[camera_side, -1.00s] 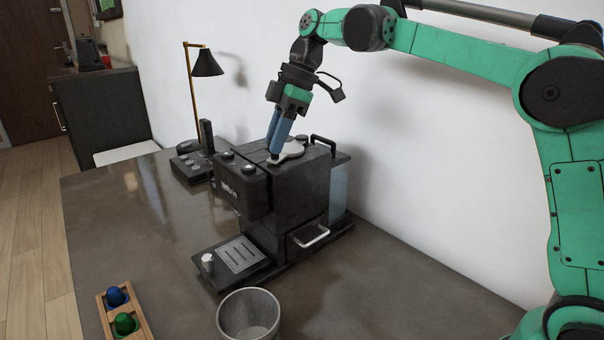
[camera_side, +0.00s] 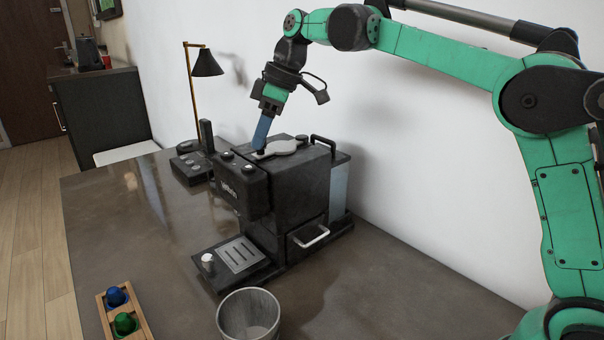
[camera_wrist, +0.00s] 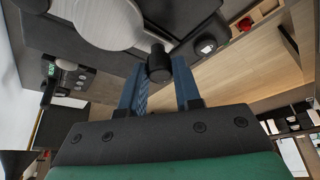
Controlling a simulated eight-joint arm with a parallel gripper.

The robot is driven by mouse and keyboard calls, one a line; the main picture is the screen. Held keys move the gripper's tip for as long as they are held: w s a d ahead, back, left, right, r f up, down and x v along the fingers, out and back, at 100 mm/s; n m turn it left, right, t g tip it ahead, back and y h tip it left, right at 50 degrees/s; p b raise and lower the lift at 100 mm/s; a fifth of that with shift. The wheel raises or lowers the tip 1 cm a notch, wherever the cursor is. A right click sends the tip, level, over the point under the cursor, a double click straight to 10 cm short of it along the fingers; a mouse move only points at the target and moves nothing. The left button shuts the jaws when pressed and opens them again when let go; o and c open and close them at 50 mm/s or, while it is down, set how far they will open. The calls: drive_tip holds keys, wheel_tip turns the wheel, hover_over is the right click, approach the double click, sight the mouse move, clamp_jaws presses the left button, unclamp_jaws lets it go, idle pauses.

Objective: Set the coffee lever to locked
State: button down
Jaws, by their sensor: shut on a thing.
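The black coffee machine (camera_side: 285,195) stands on the dark vanity top. Its lever (camera_side: 282,147) is a pale metal piece on top, also seen in the wrist view (camera_wrist: 105,22), with a dark round knob (camera_wrist: 159,68) at its end. My gripper (camera_side: 261,149) reaches down from above at the machine's top left front edge. In the wrist view its blue fingers (camera_wrist: 158,85) stand on either side of the knob and are shut on it. Any locked marking is not readable.
A grey cup (camera_side: 248,315) stands in front of the machine. A wooden holder (camera_side: 143,325) with a blue and a green capsule is at the front left. The right vanity top is clear.

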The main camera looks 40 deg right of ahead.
drive_tip(key=shift+w+m+t, duration=0.3)
drive_tip(key=shift+w+m, duration=0.1)
drive_tip(key=shift+m, duration=0.1)
drive_tip(key=c, duration=0.6)
unclamp_jaws()
drive_tip(key=shift+v, duration=2.8)
